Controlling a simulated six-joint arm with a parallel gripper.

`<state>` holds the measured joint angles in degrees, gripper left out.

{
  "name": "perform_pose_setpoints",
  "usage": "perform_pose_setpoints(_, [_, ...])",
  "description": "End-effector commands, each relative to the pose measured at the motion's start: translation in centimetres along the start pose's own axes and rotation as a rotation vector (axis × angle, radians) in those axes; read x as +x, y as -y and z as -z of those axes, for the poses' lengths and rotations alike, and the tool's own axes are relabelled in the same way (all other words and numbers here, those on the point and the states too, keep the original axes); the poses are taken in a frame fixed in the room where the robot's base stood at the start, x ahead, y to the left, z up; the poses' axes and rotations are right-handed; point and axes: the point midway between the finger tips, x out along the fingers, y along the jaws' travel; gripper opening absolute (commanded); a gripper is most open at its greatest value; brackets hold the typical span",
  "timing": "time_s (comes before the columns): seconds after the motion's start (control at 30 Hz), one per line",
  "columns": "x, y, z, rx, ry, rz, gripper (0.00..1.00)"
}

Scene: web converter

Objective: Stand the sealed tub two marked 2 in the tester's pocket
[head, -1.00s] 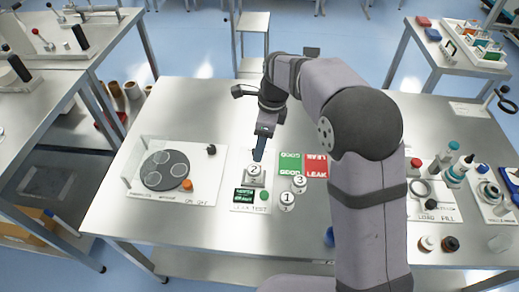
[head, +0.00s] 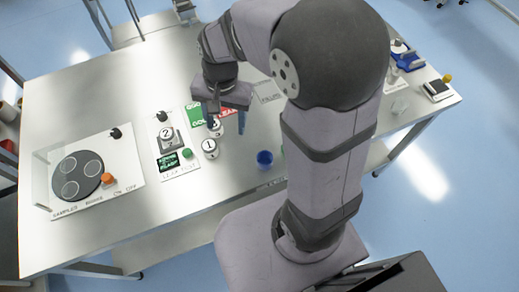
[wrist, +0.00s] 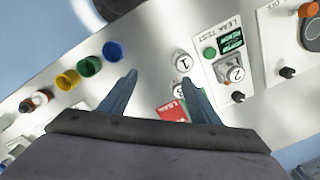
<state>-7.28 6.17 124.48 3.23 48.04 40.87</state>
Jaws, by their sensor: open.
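The tub marked 2 (head: 167,132) sits on the leak tester (head: 162,118), lid number up; it looks upright and seated in the pocket. It also shows on the tester in the wrist view (wrist: 235,74). My gripper (head: 228,116) is open and empty, to the right of the tester and apart from tub 2. The tub marked 1 (head: 210,149) stands right of the tester. Tub 3 (head: 216,131) is partly hidden behind my gripper.
The tester has a green-lit display (head: 168,162) and a green button (head: 187,152). Green (head: 194,115) and red (wrist: 172,110) mats lie beyond the tubs. The sample plate (head: 120,180) is at left. Blue (wrist: 112,51), green and yellow cups stand in a row.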

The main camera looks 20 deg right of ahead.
Motion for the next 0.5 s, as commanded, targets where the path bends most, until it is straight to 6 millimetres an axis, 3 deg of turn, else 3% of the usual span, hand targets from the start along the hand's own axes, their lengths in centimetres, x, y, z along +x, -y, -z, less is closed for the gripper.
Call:
perform_pose_setpoints(0.03, [0.2, -2.0, -0.7, -0.09, -0.003, -0.008, 0.57])
perform_pose_setpoints(0.2, [1.2, -6.8, -3.0, -0.381, -0.004, -0.032, 0.57])
perform_pose_setpoints(0.33, [1.9, -9.0, -4.3, -0.528, -0.001, -0.043, 0.57])
perform_pose_setpoints(0.5, [2.3, -10.2, -5.1, -0.616, 0.001, -0.049, 0.57])
